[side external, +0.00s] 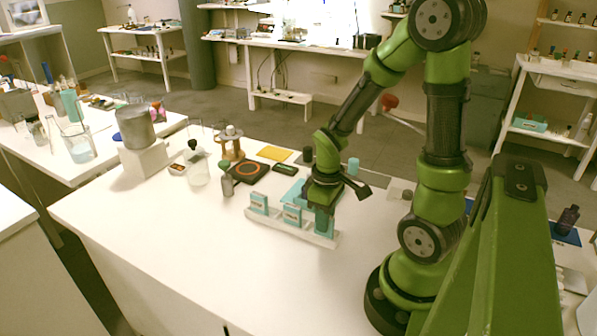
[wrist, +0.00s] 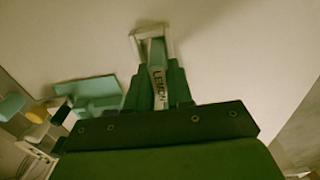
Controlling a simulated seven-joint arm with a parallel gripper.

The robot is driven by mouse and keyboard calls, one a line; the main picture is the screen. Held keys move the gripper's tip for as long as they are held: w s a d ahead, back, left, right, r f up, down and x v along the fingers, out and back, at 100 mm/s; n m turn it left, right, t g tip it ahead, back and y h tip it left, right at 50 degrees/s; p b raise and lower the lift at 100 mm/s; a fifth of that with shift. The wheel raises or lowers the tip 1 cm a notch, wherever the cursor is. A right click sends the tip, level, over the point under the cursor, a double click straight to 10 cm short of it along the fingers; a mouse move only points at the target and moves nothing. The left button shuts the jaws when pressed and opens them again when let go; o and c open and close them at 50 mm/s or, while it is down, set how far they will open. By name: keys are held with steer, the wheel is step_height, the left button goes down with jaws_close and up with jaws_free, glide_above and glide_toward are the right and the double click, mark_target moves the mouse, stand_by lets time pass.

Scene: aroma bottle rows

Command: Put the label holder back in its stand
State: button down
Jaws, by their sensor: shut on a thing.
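The label holder, a narrow white piece marked "LEMON" (wrist: 158,88) with a teal top, is between the fingers of my gripper (wrist: 155,82) in the wrist view. My gripper (side external: 323,222) is shut on it, pointing down at the right end of the long white stand (side external: 275,230) in the side view. The fingers hide most of the holder there. Two other teal-and-white label holders, one at the left (side external: 259,203) and one in the middle (side external: 292,214), stand upright in the stand. I cannot tell whether the held one touches the stand's floor.
A teal block (side external: 296,192) lies behind the stand, close to my gripper. The table front is clear.

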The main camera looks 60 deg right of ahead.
steer(key=c, duration=1)
jaws_free()
step_height(320, 180, up, 12)
steer(key=a+r+m+t, duration=0.1)
steer(key=a+r+t, duration=0.1)
steer(key=a, duration=0.2)
steer(key=w+a+r+m+t+y, duration=0.1)
steer(key=a+r+t, duration=0.1)
steer(key=a+r, duration=0.1)
steer(key=a+r+m+t+y, duration=0.1)
steer(key=a+r+m+t, duration=0.1)
steer(key=a, duration=0.3)
steer(key=shift+w+a+r+t, duration=0.15)
steer(key=shift+a+r+t, duration=0.2)
steer(key=shift+r+t, duration=0.2)
